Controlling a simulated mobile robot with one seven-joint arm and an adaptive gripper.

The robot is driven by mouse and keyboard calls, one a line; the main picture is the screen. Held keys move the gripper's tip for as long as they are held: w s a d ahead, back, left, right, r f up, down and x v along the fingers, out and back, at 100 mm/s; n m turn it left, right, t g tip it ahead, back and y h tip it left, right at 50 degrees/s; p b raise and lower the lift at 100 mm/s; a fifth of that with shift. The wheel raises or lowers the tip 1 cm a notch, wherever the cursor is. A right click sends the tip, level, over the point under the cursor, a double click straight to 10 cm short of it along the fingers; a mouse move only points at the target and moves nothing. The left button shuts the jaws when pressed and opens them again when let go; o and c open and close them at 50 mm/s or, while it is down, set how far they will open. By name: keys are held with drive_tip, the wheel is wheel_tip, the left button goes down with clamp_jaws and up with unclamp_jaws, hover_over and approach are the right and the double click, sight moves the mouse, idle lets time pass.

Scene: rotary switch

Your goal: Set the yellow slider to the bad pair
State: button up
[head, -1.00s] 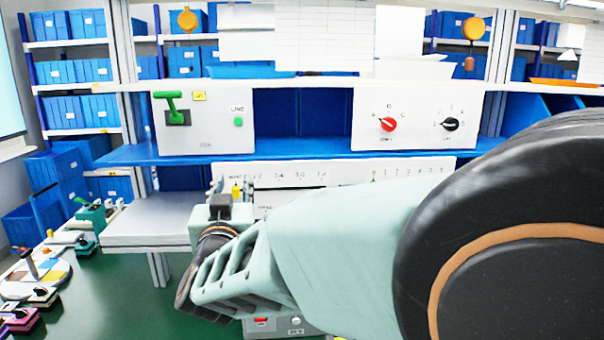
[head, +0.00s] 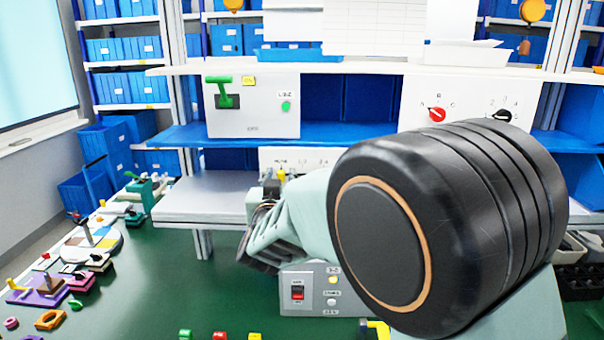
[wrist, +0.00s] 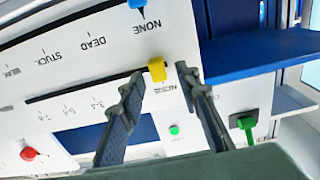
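The yellow slider (wrist: 157,70) sits at the NONE end of its long slot in the white panel (wrist: 50,60); it also shows in the head view (head: 281,174). Its scale has marks such as 3-4, 5-6 and 7-8, upside down in the wrist view. My gripper (wrist: 160,84) is open, with one finger on each side of the slider and a gap to the right finger. The left fingertip is close to the slider; I cannot tell whether it touches. Nothing in view readably tells which pair is bad.
A blue slider (wrist: 137,4) stands at NONE on a second scale with DEAD, STUCK and WEAK. A red knob (head: 437,115) and a black knob (head: 502,116) are on the upper right box. A green lever (head: 222,92) is upper left. My arm hides much of the panel in the head view.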

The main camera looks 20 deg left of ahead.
drive_tip(key=shift+w, duration=0.25)
clamp_jaws()
idle(0.3)
